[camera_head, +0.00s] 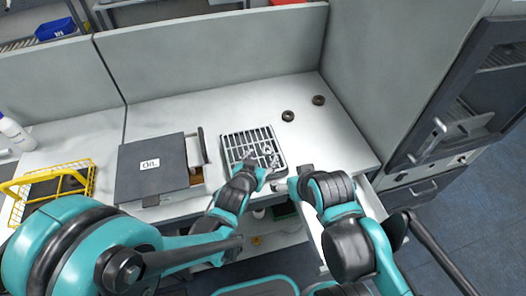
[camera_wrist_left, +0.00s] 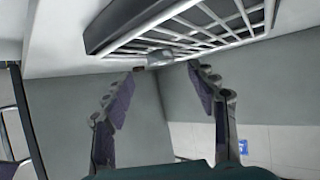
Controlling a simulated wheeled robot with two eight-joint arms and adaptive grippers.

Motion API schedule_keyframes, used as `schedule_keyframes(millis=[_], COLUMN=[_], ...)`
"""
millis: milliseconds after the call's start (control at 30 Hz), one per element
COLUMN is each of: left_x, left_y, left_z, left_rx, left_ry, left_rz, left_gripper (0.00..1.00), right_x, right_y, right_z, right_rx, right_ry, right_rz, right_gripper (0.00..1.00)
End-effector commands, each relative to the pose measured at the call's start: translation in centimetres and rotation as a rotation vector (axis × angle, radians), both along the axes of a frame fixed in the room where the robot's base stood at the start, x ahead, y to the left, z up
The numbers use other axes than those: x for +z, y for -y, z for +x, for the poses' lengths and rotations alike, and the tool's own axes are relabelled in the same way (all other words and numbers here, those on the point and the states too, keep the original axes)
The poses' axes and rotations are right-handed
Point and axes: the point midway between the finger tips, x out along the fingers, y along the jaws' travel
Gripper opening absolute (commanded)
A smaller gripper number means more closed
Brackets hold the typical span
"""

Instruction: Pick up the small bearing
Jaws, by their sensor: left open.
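Two dark ring-shaped parts lie on the white table at the back right, one nearer (camera_head: 288,115) and one farther (camera_head: 318,100); I cannot tell which, if either, is the small bearing. A grey slatted rack (camera_head: 236,142) lies on the table left of them. My left gripper (camera_head: 264,162) is over the rack's front right part. In the left wrist view its fingers (camera_wrist_left: 165,70) are spread, with a small grey rounded piece (camera_wrist_left: 160,58) at the rack's edge just beyond the tips, not gripped. My right gripper (camera_head: 299,178) is at the table's front edge; its fingers are unclear.
A dark box labelled OIL (camera_head: 150,165) stands left of the rack. A yellow wire basket (camera_head: 88,178) and a white bottle (camera_head: 14,133) are at the far left. A dark cabinet (camera_head: 450,105) stands at the right. The table's back left is clear.

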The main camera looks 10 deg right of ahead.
Motion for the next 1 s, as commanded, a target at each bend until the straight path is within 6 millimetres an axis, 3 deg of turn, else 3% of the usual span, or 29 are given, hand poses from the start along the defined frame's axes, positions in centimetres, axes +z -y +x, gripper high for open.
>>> schedule_keyframes(millis=[300,533,733,1000], left_x=[-2.2,-2.1,-2.1,-2.1], left_y=[1.9,2.0,1.9,1.9], left_z=[3.4,3.5,3.5,3.5], left_rx=[0.001,0.001,0.001,0.001], left_ry=[0.000,-0.001,-0.001,-0.001], left_rz=[0.000,0.001,0.001,0.001], left_gripper=[0.58,0.58,0.05,0.03], right_x=[-1.7,-1.6,-1.6,-1.6], right_y=[0.0,0.0,0.0,0.0], right_z=[0.0,0.0,0.0,0.0], right_rx=[0.000,0.000,0.000,0.000], right_ry=[0.000,0.000,0.000,0.000], right_rz=[0.000,0.000,0.000,0.000], right_gripper=[0.80,0.80,0.80,0.80])
